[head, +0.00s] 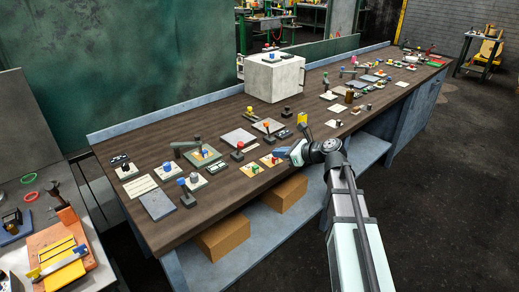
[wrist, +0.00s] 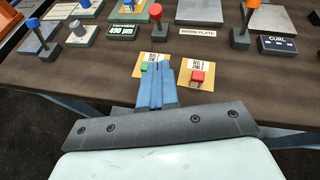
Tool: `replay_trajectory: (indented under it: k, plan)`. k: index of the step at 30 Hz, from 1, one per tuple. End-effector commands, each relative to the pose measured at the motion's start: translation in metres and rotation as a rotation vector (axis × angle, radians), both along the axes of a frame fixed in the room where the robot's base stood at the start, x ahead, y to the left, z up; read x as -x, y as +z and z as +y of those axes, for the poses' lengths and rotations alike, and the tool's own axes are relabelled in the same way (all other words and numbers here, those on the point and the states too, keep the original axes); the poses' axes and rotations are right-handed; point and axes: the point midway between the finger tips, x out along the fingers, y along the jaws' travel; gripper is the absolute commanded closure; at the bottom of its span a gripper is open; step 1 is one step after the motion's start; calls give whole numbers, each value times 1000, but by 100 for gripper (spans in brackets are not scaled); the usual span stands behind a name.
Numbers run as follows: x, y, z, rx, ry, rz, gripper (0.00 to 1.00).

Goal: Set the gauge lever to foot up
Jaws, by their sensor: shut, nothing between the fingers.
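An upright lever with a red knob (wrist: 155,10) stands on a dark base at the top of the wrist view, beside a display reading THICKNESS 490 (wrist: 122,31). It is probably the gauge lever; no label on it is readable. It also shows in the head view (head: 238,147) on the bench, left of my gripper. I cannot tell its setting. My gripper (head: 279,153) is shut and empty near the bench's front edge. In the wrist view its blue fingers (wrist: 157,85) sit together in front of the lever, apart from it, over the yellow cards.
Yellow cards carry a green block (wrist: 144,66) and a red block (wrist: 197,77) beside my fingers. An orange-knobbed lever (wrist: 246,14) stands by the CURL display (wrist: 277,45). Other levers and plates crowd the bench behind. A large pale block (head: 274,77) stands at the back.

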Motion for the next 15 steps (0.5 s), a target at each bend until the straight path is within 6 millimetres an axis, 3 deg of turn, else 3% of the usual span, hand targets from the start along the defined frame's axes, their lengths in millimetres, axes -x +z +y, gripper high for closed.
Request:
replay_trajectory:
  k: [15]
  plan:
    - [-41, -31, 60, 1, 2, 1, 100]
